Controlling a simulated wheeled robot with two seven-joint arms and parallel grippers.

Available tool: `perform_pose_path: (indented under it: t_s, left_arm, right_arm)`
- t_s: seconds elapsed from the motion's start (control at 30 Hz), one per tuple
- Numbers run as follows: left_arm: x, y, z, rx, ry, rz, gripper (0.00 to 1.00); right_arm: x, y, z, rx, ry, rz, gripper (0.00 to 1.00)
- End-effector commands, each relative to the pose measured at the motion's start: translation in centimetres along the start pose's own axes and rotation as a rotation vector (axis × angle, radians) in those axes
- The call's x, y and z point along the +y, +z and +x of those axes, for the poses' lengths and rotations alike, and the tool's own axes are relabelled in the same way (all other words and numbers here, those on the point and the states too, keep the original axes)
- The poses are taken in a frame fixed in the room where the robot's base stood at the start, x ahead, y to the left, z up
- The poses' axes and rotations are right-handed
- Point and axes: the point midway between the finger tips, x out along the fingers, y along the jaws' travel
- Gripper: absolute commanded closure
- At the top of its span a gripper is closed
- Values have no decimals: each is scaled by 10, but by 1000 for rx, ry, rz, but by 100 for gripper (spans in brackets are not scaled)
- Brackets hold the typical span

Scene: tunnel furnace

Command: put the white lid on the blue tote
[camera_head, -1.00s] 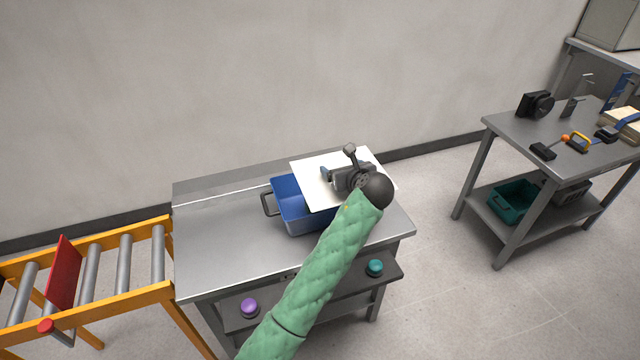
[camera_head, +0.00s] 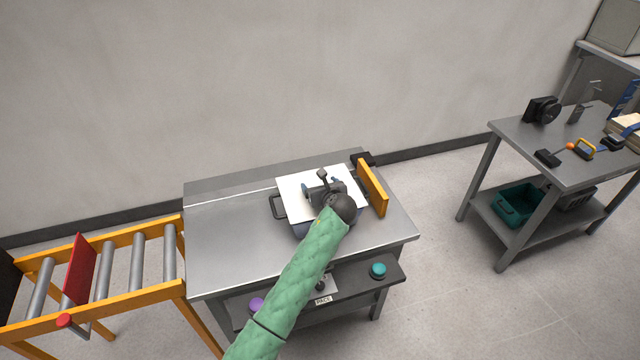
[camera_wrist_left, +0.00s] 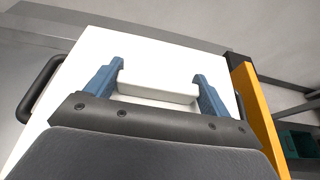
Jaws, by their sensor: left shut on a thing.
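The white lid (camera_head: 293,187) lies over the top of the blue tote (camera_head: 300,229) on the steel table, covering nearly all of it in the head view. Only a little of the tote's wall and a dark side handle (camera_head: 277,207) show. My left gripper (camera_head: 313,190) is above the lid. In the left wrist view its two blue fingers (camera_wrist_left: 158,88) are shut on the raised white grip (camera_wrist_left: 158,87) of the lid. Whether the lid rests fully on the rim cannot be told. My right gripper is in neither view.
A yellow-orange stop (camera_head: 373,189) stands on the steel table (camera_head: 225,235), right of the tote. A roller conveyor (camera_head: 125,265) with a red plate (camera_head: 79,268) is at left. Purple and teal buttons (camera_head: 378,270) are on the front shelf. Another bench (camera_head: 505,130) stands at right.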

Motion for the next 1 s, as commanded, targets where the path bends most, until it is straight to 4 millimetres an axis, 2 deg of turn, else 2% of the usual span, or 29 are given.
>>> perform_pose_path:
  t_s: [0.43,0.47,0.53,0.83,0.97,1.0]
  left_arm:
    - [0,-6,2,0,-1,1,45]
    - [0,-6,2,0,-1,1,13]
    - [0,-6,2,0,-1,0,0]
    - [0,-4,2,0,-1,-1,0]
    - [0,-6,-11,0,-1,-1,0]
    - [0,-6,-17,0,-2,-1,0]
  right_arm:
    - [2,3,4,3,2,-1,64]
    - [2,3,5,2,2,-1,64]
    - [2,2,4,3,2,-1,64]
    - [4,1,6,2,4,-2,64]
    - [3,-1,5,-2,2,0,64]
    - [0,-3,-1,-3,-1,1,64]
